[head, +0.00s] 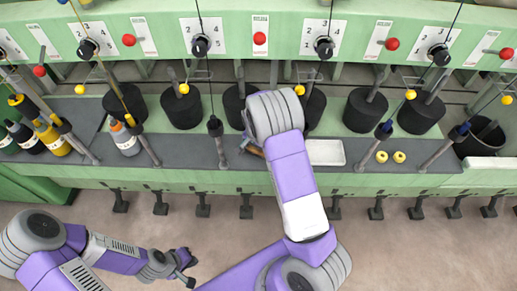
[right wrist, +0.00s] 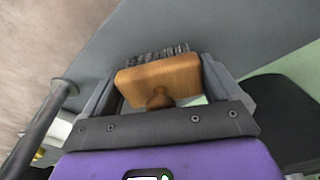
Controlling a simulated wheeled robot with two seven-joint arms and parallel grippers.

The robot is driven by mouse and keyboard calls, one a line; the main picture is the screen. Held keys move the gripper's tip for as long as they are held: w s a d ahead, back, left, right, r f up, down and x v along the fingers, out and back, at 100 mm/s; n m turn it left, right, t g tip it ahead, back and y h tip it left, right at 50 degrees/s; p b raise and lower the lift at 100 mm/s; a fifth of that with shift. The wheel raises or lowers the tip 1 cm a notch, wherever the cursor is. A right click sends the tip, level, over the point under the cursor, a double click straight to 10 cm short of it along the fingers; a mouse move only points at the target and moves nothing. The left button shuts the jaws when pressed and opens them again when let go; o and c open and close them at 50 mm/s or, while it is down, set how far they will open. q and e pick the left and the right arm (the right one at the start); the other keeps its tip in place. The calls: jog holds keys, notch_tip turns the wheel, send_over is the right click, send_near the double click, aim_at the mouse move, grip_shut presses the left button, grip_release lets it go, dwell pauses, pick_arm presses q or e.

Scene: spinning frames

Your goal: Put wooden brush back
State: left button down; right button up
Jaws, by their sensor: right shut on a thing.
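The wooden brush (right wrist: 168,78), with a brown block, a short knob and dark bristles, is held between the two fingers of my right gripper (right wrist: 157,70) in the right wrist view. Its bristles point away from the wrist, toward a grey surface. In the head view a bit of brown wood (head: 255,151) shows beside my right forearm, above the grey shelf; the arm hides most of the brush and gripper. My left gripper (head: 187,268) is empty, its fingers apart, low over the floor in front of the machine.
The grey shelf (head: 190,151) holds a white tray (head: 325,152), two yellow rings (head: 390,157), several bottles (head: 47,136) at left and a dark bucket (head: 480,137) at right. Black cylinders (head: 182,106) and slanted rods (head: 218,143) crowd the shelf.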

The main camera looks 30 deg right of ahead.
aim_at(257, 150)
jog(key=shift+f, duration=0.15)
jog(key=o, duration=0.7)
notch_tip(257, 150, up, 12)
jog(key=a+p, duration=0.1)
jog(key=p, duration=0.2)
jog(key=shift+s+a+p, duration=0.15)
jog(key=shift+s+p, duration=0.2)
jog(key=shift+p, duration=0.05)
